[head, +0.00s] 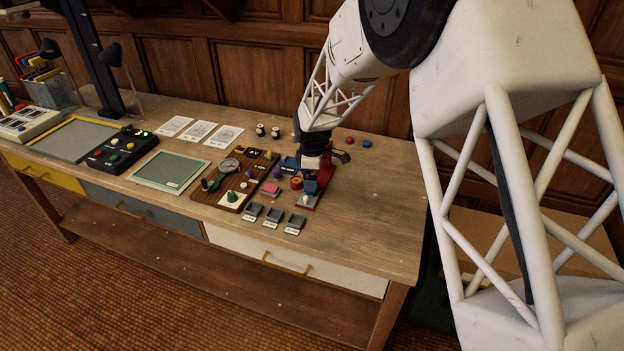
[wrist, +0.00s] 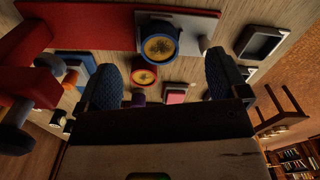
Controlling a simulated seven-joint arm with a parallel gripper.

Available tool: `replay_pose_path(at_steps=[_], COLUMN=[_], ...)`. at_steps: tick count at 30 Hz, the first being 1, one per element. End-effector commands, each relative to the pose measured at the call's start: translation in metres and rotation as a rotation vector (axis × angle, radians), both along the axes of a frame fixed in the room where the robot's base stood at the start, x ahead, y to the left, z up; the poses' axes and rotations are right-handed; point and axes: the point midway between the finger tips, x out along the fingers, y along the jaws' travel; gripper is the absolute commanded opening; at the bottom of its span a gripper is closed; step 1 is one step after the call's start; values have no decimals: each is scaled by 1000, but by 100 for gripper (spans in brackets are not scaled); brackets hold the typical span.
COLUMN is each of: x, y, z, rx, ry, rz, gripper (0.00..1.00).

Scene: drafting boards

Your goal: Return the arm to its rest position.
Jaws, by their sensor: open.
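My arm (head: 352,45) reaches over the workbench (head: 372,215) from the right of the head view, and its end points down. My gripper (head: 312,172) is low over the red and grey fixture at the bench's middle, partly hidden by my wrist. In the wrist view my gripper's two dark blue pads (wrist: 160,82) stand wide apart with nothing held between them. A blue round piece with a yellow top (wrist: 159,46) shows just beyond the pads. Whether a pad touches it, I cannot tell.
A wooden board with knobs (head: 228,199) lies left of my gripper. Several small grey trays (head: 272,217) are in front. A dark button box (head: 120,150) stands further left. The bench's right end is clear.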

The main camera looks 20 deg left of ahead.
Motion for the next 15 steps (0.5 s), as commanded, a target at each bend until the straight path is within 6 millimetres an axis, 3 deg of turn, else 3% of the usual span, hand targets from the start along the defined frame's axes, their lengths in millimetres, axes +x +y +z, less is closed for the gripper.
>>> replay_pose_path(at_steps=[15], x=[0], y=[0], z=[29], rx=[0], ry=[-1], rz=[0], gripper=[92])
